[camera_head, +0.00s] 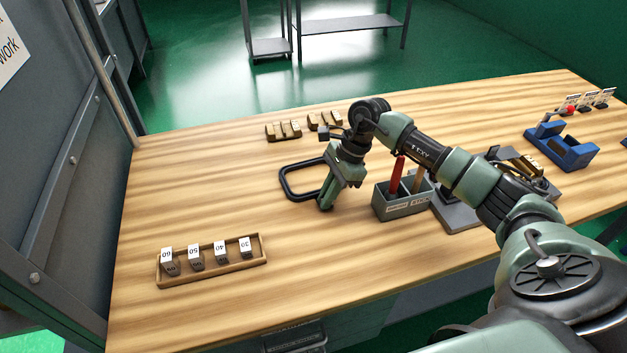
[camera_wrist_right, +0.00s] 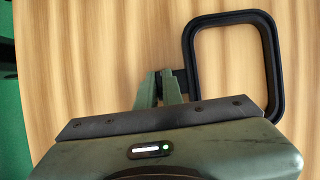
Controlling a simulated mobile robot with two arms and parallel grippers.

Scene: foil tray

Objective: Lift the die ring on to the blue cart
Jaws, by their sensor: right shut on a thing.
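The die ring (camera_head: 287,183) is a black, rounded-square frame on the wooden table, left of my right arm. It also shows in the right wrist view (camera_wrist_right: 277,70), with bare wood inside it. My right gripper (camera_head: 325,203) points down at the ring's near right side. In the right wrist view its fingers (camera_wrist_right: 167,76) are shut on a small dark tab at the ring's side. The ring looks flat, at or very near the tabletop; I cannot tell if it is raised. I cannot make out a blue cart. My left gripper is not in view.
A grey caddy (camera_head: 404,208) with a red-handled tool stands right of the gripper. A wooden tray (camera_head: 212,272) of numbered blocks lies at front left. Small wooden holders (camera_head: 284,131) sit behind. A blue fixture (camera_head: 562,151) stands at right. The table's left middle is clear.

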